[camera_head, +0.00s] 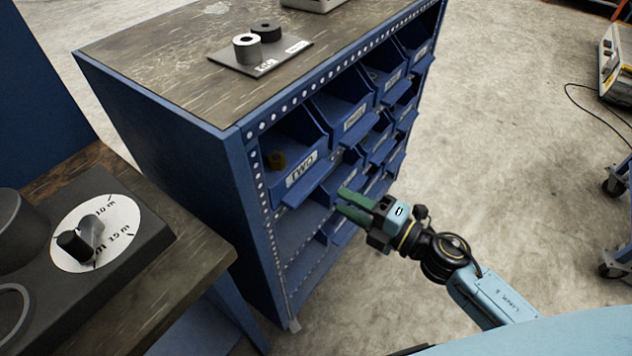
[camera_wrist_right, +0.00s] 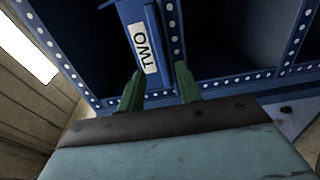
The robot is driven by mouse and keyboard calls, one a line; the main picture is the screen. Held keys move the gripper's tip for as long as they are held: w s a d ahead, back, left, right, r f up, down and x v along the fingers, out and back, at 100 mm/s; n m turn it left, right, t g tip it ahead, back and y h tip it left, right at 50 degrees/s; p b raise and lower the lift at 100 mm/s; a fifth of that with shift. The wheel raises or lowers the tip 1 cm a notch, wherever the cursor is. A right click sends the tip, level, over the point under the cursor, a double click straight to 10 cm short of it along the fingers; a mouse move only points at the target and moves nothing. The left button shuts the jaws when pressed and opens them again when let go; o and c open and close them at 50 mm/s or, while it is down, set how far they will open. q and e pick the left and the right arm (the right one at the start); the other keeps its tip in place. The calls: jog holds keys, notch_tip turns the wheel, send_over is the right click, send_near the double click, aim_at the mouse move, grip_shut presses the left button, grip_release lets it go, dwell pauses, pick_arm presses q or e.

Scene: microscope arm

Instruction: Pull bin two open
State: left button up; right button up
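Bin two (camera_head: 296,172) is a blue bin with a white label reading TWO, in the upper left of the bin rack. My right gripper (camera_head: 341,201) has green fingers pointing at the rack, below and to the right of the bin's label. In the right wrist view, the right gripper (camera_wrist_right: 158,80) has its fingers apart with nothing between them. They look short of the bin. My left gripper is not in view.
The blue rack (camera_head: 200,170) holds several other bins to the right of and below bin two. A wooden bench (camera_head: 150,290) with a dial device (camera_head: 100,235) stands at the left. A grey plate (camera_head: 262,58) with two rolls lies on the rack top.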

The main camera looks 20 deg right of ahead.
aim_at(316, 186)
jog(key=x, duration=0.8)
grip_shut()
